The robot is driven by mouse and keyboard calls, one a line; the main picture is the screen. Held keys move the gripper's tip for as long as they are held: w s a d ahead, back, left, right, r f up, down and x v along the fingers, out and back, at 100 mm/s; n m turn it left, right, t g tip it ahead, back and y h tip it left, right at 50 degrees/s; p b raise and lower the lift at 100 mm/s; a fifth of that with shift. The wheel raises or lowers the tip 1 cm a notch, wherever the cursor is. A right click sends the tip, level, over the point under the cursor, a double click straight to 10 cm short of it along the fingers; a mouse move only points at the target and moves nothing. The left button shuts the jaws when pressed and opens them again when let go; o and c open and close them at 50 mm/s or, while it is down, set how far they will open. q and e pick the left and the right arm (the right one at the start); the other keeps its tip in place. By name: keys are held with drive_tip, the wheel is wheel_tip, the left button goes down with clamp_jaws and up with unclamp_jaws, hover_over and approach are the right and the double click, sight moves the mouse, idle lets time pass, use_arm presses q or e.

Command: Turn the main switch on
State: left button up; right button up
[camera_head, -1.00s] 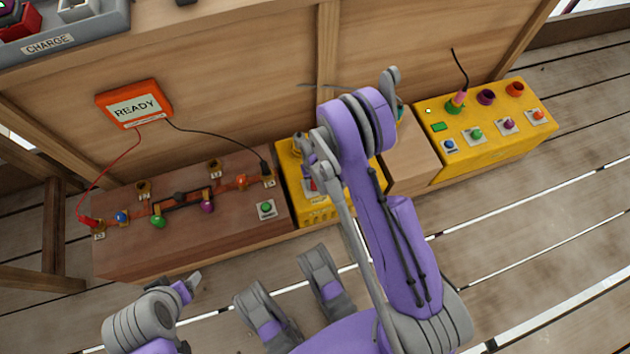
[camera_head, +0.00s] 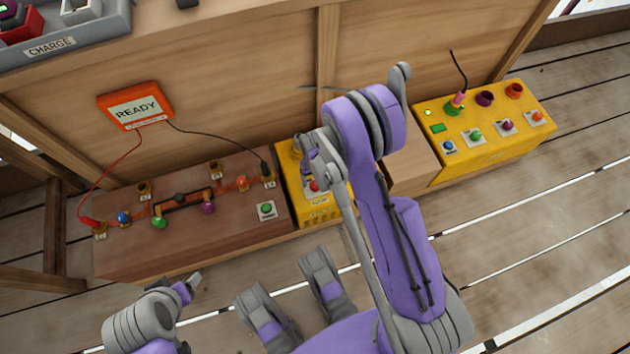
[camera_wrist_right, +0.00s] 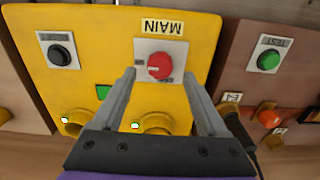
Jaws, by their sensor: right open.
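In the head view this gripper (camera_head: 308,168) is over the yellow box. My left gripper (camera_head: 191,287) is at the lower left, away from the switch; its jaw opening is unclear.
A black button (camera_wrist_right: 60,54) and a green indicator (camera_wrist_right: 103,92) share the yellow box. A brown box with a green TEST button (camera_head: 266,209) stands to its left. A yellow panel (camera_head: 510,140) stands at right. A READY display (camera_head: 136,107) is on the wooden wall behind.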

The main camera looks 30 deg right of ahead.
use_arm(q)
drive_tip(key=shift+w+p+v, duration=0.2)
drive_tip(key=shift+p+v, duration=0.7)
drive_tip(key=shift+v, duration=0.1)
use_arm(e)
wheel_tip(320, 180, up, 7)
drive_tip(key=shift+r, duration=0.15)
drive_tip(key=shift+r, duration=0.1)
wheel_tip(320, 180, up, 14)
drive_tip(key=n+t, duration=0.1)
drive_tip(key=t, duration=0.1)
hover_over(315, 185)
drive_tip(key=s+a, duration=0.4)
drive_tip(key=s, duration=0.1)
drive_tip(key=s+a+r+n+t, duration=0.25)
drive_tip(key=s+r, duration=0.45)
drive_tip(key=s, duration=0.4)
use_arm(q)
wheel_tip(315, 185, up, 27)
drive_tip(key=w+t+p, duration=0.1)
drive_tip(key=p, duration=2.2)
drive_tip(key=shift+f, duration=0.25)
use_arm(e)
wheel_tip(315, 185, up, 27)
drive_tip(key=shift+w+a+f+m+t, duration=0.15)
drive_tip(key=shift+w+m+t, duration=0.2)
drive_tip(key=shift+t, duration=0.1)
